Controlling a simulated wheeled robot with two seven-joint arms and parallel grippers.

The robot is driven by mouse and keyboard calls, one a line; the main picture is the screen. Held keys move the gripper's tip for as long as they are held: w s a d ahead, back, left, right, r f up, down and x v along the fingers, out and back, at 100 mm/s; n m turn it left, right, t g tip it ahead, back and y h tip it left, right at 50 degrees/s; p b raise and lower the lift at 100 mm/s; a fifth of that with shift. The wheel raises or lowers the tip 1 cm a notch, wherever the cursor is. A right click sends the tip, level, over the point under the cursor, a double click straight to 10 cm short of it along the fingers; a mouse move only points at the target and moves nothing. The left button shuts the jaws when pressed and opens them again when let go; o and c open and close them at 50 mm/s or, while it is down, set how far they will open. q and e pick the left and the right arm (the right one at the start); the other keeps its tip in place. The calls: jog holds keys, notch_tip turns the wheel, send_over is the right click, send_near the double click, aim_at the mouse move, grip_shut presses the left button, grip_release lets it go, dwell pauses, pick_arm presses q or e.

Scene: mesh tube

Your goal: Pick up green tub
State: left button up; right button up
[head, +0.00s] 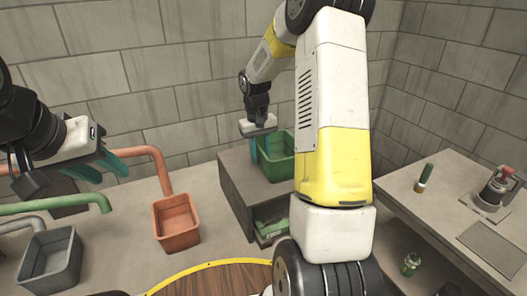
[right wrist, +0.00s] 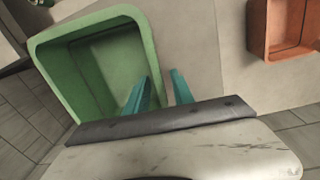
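The green tub (head: 279,165) stands on a grey block against the back wall. My arm hides its right part in the head view. It also shows in the right wrist view (right wrist: 92,62), open and empty inside. My right gripper (head: 260,155) is at the tub's left side, fingers pointing down. In the right wrist view its teal fingers (right wrist: 162,78) are apart, one over the tub's inside and one beyond the rim, with the rim between them. I cannot tell whether they touch it. My left gripper (head: 106,172) is open and empty at the far left, away from the tub.
The grey block (head: 232,188) bears the tub; a green item (head: 271,221) lies in its lower opening. An orange tub (head: 176,223) and a grey tub (head: 50,258) stand on the floor at left, near pipes. A bench (head: 402,195) with tools stands at right.

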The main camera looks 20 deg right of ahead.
notch_tip(320, 180, down, 2)
jog(key=shift+d+f, duration=0.1)
jog(key=shift+f, duration=0.05)
grip_shut()
dwell(1.4)
